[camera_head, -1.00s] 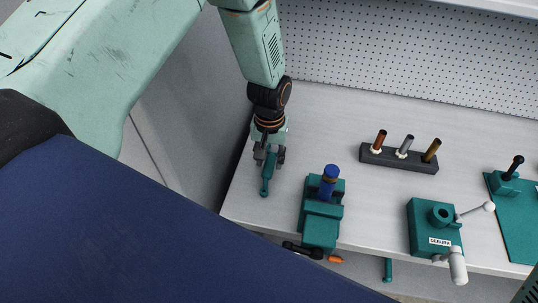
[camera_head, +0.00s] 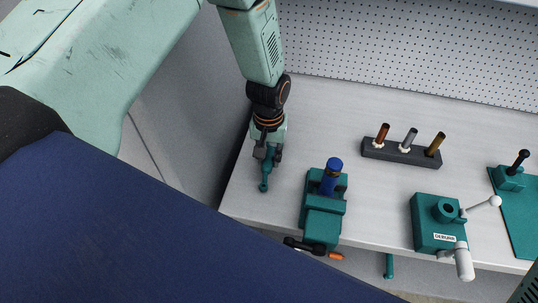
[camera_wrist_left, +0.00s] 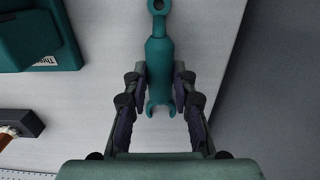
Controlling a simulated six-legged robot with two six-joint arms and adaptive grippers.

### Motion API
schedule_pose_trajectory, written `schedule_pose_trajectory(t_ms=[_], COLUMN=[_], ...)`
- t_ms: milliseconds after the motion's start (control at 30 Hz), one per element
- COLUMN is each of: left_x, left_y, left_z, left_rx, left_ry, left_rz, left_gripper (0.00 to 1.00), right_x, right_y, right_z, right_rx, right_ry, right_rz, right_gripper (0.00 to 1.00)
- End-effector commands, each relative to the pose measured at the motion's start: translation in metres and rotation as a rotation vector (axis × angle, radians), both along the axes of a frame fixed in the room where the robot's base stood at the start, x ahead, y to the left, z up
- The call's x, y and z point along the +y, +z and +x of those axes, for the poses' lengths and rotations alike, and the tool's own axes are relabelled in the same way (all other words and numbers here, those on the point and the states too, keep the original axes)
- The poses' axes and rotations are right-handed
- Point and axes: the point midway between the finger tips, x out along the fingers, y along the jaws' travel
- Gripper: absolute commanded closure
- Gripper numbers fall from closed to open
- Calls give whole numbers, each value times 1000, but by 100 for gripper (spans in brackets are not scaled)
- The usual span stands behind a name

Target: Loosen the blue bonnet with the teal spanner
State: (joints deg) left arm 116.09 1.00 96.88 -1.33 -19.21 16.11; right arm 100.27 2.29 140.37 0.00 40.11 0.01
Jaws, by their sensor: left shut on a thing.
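The teal spanner (camera_head: 265,178) is held in my left gripper (camera_head: 268,155) above the left end of the bench. In the left wrist view the two fingers close on the sides of the spanner (camera_wrist_left: 160,60), with its open jaw toward my palm and its ring end pointing away. The blue bonnet (camera_head: 332,168) stands upright on a part held in the teal vise (camera_head: 323,213), to the right of the gripper and apart from the spanner. My right gripper is not in view.
A dark block (camera_head: 401,153) with several coloured tubes stands at the back. A teal fixture (camera_head: 438,230) with pale handles sits at the front right, and a teal plate (camera_head: 519,222) lies at the far right. Bare bench top lies between vise and block.

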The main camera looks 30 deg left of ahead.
Motion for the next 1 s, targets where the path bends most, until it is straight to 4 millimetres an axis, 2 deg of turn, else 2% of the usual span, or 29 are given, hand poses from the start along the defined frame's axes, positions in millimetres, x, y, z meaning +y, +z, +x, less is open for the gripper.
schedule_pose_trajectory(t_ms=[167, 700, 1000], left_x=[0, 0, 0], left_y=[5, 51, 51], left_z=[0, 1, 0], left_rx=[-1, -1, 0], left_ry=[0, 0, 0], left_rz=[0, 0, 0], left_gripper=[100, 100, 100], right_x=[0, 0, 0], right_y=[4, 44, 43], right_z=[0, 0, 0], right_rx=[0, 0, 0], right_ry=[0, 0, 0], right_rz=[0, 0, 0], right_gripper=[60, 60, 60])
